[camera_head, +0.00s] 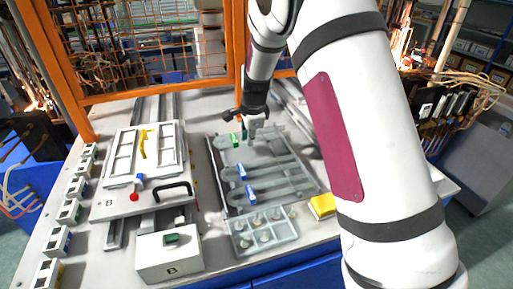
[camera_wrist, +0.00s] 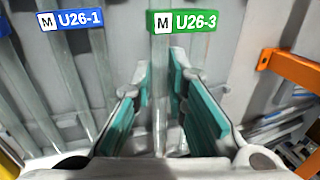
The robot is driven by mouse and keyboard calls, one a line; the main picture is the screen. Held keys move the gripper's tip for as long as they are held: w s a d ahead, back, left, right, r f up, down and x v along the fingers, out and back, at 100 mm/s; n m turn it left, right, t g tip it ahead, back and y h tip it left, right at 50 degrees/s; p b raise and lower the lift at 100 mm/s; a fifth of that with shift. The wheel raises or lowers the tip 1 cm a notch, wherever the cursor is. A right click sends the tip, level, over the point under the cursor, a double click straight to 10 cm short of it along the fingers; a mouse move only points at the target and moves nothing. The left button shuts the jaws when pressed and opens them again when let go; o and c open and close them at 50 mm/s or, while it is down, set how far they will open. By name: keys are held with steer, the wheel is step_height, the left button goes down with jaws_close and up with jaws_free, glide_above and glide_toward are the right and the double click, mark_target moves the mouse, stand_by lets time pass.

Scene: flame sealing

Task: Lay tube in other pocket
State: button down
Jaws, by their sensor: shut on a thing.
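A clear glass tube (camera_wrist: 161,60) with a green label reading "M U26-3" (camera_wrist: 190,20) runs between the teal pads of my gripper (camera_wrist: 160,82) in the wrist view. My gripper is shut on this tube, though the pads look spread around it at this angle. In the head view my gripper (camera_head: 252,126) is low at the far end of the grey tray (camera_head: 222,186), and the green label (camera_head: 235,140) shows beside it. I cannot tell whether the tube touches the tray. Blue-labelled tubes lie in the tray; one label reads "M U26-1" (camera_wrist: 70,20).
A small compartment tray (camera_head: 238,247) with round pieces is in front. A yellow block (camera_head: 322,206) lies to its right. At left are a white-framed fixture (camera_head: 112,205) with a black handle (camera_head: 172,191) and a box marked B (camera_head: 170,258). An orange frame (camera_head: 160,92) stands behind.

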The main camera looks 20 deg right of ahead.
steer(key=shift+f+p, duration=0.45)
steer(key=shift+f, duration=2.25)
steer(key=c, duration=1.6)
jaws_free()
